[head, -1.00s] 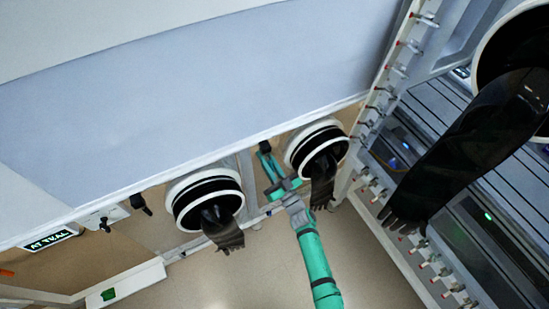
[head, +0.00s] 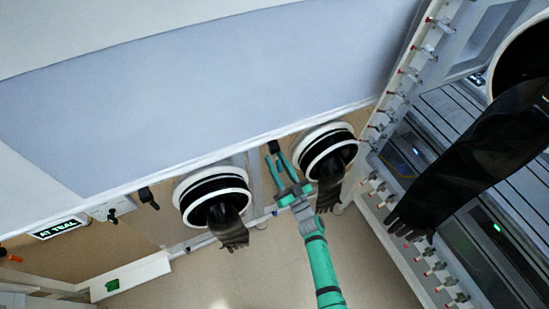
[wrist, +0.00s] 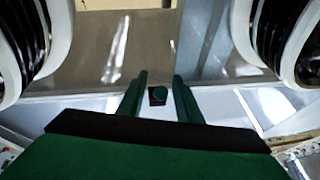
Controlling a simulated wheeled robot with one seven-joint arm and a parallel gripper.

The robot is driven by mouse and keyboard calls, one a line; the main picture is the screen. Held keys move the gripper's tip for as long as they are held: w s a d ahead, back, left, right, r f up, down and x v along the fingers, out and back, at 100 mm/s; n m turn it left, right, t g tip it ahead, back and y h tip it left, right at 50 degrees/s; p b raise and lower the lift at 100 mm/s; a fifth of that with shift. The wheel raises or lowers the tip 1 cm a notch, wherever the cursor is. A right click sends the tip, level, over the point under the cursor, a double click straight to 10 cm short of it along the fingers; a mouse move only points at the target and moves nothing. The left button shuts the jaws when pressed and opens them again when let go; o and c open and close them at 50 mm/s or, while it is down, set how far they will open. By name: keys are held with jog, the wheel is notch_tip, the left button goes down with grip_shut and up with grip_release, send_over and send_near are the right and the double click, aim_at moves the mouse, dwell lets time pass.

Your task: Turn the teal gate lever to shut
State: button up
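My gripper (head: 279,163) has its two teal fingers spread apart, with nothing seen clamped between them. In the head view the fingers point up at a small dark block (head: 274,147) under the pale panel, between two glove ports. In the wrist view my gripper (wrist: 160,88) shows a clear gap between its fingers.
A glove port (head: 213,196) with a hanging black glove is left of my gripper, and another port (head: 324,150) is close on its right. A rack with red-tipped knobs (head: 401,95) stands further right. A green-lettered sign (head: 59,228) is at far left. Floor below is clear.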

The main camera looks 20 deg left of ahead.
aim_at(281, 171)
jog(key=v, duration=0.9)
jog(key=shift+r, duration=0.1)
jog(key=shift+s+d, duration=0.15)
grip_shut()
jog(key=s+d+f+n+t, duration=0.1)
jog(key=s+d+t, duration=0.2)
jog(key=s+t, duration=0.2)
jog(key=shift+s+d+f+h, duration=0.3)
jog(key=shift+s+d+h, duration=0.1)
jog(key=shift+s, duration=0.85)
